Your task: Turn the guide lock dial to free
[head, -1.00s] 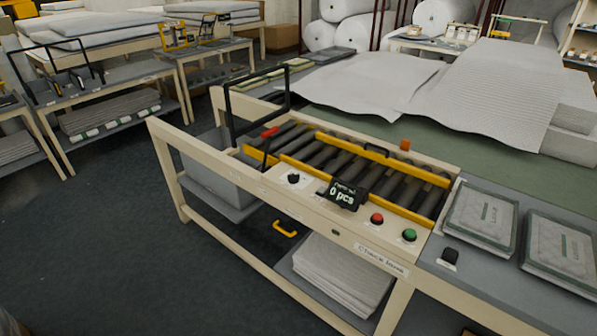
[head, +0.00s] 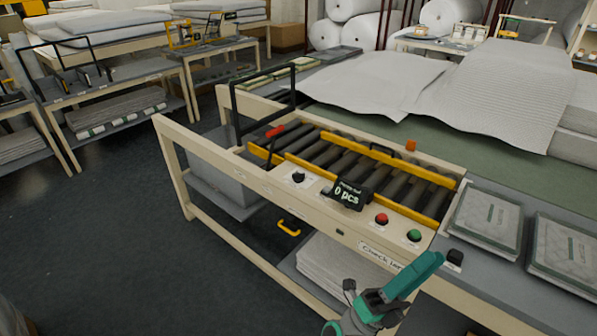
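A small black dial (head: 298,178) sits on the cream front rail of the roller bench, left of the counter display (head: 349,194). Another black knob (head: 455,258) sits farther right, past the buttons. Their labels are too small to read, so I cannot tell for certain which is the guide lock dial or its setting. My gripper (head: 425,266), teal and grey, is at the lower right, in front of the bench and below the green button. It appears apart from both dials. I cannot tell whether its fingers are open or shut.
A red button (head: 381,219) and a green button (head: 414,236) are on the rail. A red-tipped lever (head: 275,131) stands by the yellow guides (head: 300,163). A yellow handle (head: 289,228) hangs below. Packed pads (head: 487,220) lie at right. The floor at left is clear.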

